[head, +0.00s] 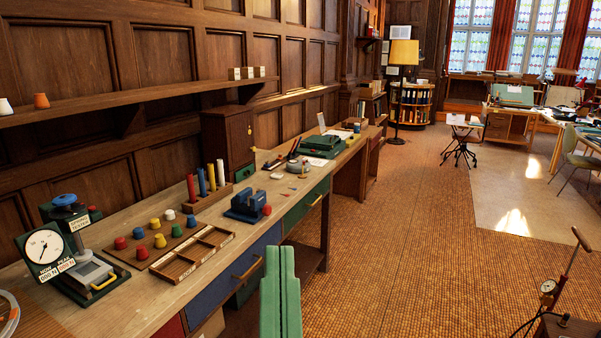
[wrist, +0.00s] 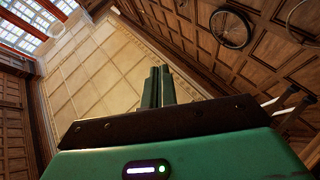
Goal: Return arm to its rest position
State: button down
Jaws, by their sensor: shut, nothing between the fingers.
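My gripper (head: 280,250) shows at the bottom middle of the head view as two green fingers pointing up, side by side and touching. It stands in front of the workbench, to the right of the blue drawer, over the floor. In the wrist view my gripper (wrist: 158,72) also shows its green fingers together, with nothing held between them. The wrist view looks up toward the ceiling and upper walls. The rest of my arm is hidden below the head view's edge.
A long workbench (head: 150,292) runs along the left wall. On it are a force gauge (head: 43,247), coloured knobs on a board, a compartment tray (head: 191,254) and a blue device (head: 245,205). The floor (head: 400,240) to the right is open. A gauge-topped pump (head: 549,287) stands lower right.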

jog(key=s+d+r+t+h+p, duration=0.1)
jog(key=s+d+r+h+p, duration=0.25)
jog(key=r, duration=0.35)
notch_tip(320, 180, up, 34)
jog(key=p, duration=3.4)
jog(key=shift+w+a+y, duration=0.15)
jog(key=shift+w+y, duration=0.1)
jog(key=shift+y, duration=0.2)
jog(key=shift+r, duration=0.1)
